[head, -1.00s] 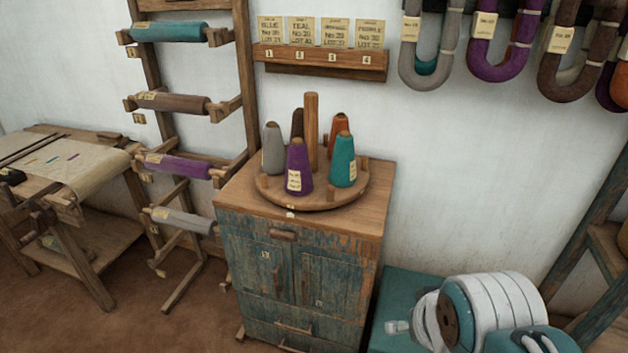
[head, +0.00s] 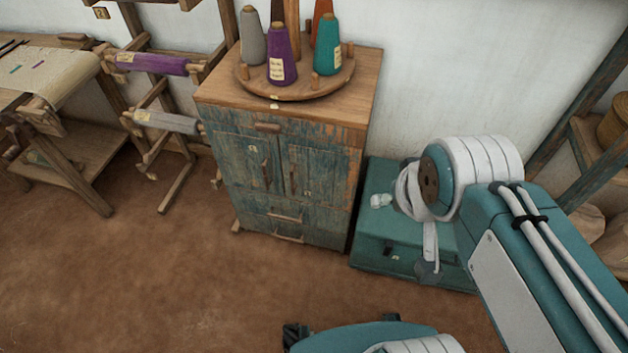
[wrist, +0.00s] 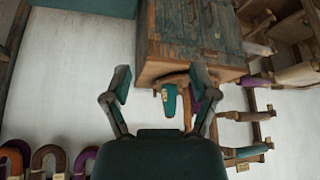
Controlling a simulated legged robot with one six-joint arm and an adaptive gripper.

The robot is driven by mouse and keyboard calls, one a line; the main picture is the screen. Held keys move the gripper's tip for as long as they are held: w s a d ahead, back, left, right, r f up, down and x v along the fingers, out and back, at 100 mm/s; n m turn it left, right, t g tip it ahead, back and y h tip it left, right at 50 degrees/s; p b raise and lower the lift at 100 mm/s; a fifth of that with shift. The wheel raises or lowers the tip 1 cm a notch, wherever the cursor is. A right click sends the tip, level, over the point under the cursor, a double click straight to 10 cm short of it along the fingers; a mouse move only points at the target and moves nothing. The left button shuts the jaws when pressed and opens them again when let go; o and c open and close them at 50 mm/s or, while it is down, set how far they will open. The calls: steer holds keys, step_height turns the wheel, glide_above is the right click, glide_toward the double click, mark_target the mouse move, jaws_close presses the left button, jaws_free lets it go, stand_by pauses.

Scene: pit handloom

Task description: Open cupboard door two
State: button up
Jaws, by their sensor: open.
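A worn blue-green wooden cupboard (head: 230,120) stands against the wall, with two doors side by side below a top drawer. The left door (head: 238,172) and the right door (head: 325,178) both look shut, with upright handles near the middle seam. Their small number tags are too small to read, so I cannot tell which is two. The cupboard also shows in the wrist view, upside down (wrist: 190,35). My gripper (wrist: 161,82) is open and empty, apart from the cupboard front.
A round wooden turntable (head: 300,92) with yarn cones stands on the cupboard top. A teal box (head: 375,225) sits on the floor close to its right side. A roller rack (head: 160,120) and a work table (head: 75,145) stand left. The floor in front is open.

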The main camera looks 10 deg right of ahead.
steer(key=w+a+t, duration=0.1)
steer(key=w+t, duration=0.1)
steer(key=w, duration=1)
steer(key=n+t+y, duration=0.2)
steer(key=t+y, duration=0.1)
steer(key=t, duration=0.4)
glide_above(292, 179)
steer(key=s+d, duration=0.2)
steer(key=d, duration=0.2)
step_height(292, 179, down, 31)
steer(key=s+a+f+t+y, duration=0.1)
steer(key=s+f, duration=0.3)
steer(key=f, duration=0.4)
steer(key=s+a+f+t, duration=0.15)
steer(key=s+f, duration=0.25)
steer(key=f, duration=0.4)
steer(key=shift+n, duration=0.4)
steer(key=x, duration=0.7)
steer(key=d+r+x, duration=0.1)
steer(key=x, duration=0.3)
steer(key=shift+w, duration=0.1)
jaws_close()
